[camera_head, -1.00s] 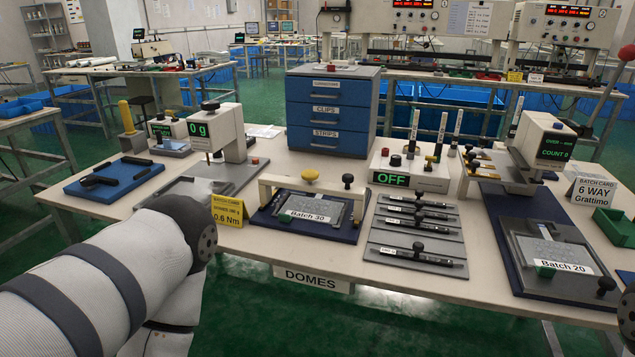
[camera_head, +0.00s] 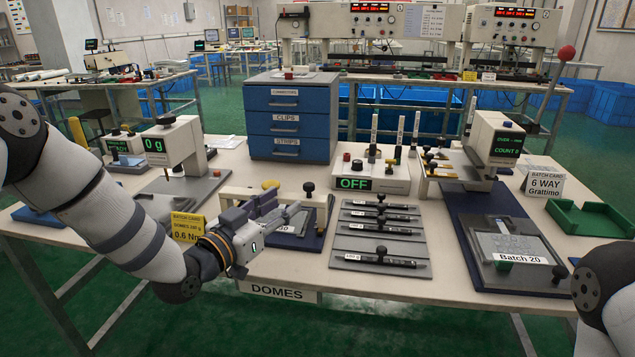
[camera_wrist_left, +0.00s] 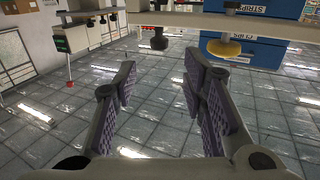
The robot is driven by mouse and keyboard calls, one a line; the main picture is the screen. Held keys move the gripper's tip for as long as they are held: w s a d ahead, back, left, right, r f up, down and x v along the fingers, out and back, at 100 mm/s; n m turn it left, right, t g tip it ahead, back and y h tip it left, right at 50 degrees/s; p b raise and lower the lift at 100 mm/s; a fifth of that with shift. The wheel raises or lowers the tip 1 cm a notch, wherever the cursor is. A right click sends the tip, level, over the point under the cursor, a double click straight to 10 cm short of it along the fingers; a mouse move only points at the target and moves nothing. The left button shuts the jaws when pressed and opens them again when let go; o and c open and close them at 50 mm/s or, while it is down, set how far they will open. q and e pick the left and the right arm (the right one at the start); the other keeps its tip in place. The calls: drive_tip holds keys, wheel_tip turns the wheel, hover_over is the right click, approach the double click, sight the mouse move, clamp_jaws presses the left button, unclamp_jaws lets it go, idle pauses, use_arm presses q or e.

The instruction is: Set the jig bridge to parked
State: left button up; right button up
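The jig bridge (camera_head: 238,193) is a beige bar across the dark blue jig base (camera_head: 317,236), over the grey Batch 30 plate. A yellow knob (camera_head: 270,184) and a black knob (camera_head: 308,187) stand up along it. In the left wrist view the bridge (camera_wrist_left: 190,19) crosses the top, with the yellow knob (camera_wrist_left: 225,48) and a dark knob (camera_wrist_left: 159,42) beyond my fingertips. My left gripper (camera_head: 285,208) is open and empty at the jig's front, its fingers covering part of the plate and label. It also shows in the left wrist view (camera_wrist_left: 160,75). My right gripper is out of view.
A scale reading 0 g (camera_head: 180,150) stands left of the jig. A grey rack of black pens (camera_head: 378,235) lies close on the right, with a box reading OFF (camera_head: 372,172) behind. The Batch 20 jig (camera_head: 515,240) and a green tray (camera_head: 590,218) are farther right.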

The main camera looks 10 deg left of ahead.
sight(306, 189)
use_arm(q)
drive_tip(key=b+x, duration=0.2)
drive_tip(key=x, duration=0.7)
drive_tip(key=shift+w+d+f, duration=0.15)
drive_tip(key=shift+w+d+r, duration=0.15)
drive_tip(key=shift+w+r, duration=0.1)
drive_tip(key=shift+w, duration=0.1)
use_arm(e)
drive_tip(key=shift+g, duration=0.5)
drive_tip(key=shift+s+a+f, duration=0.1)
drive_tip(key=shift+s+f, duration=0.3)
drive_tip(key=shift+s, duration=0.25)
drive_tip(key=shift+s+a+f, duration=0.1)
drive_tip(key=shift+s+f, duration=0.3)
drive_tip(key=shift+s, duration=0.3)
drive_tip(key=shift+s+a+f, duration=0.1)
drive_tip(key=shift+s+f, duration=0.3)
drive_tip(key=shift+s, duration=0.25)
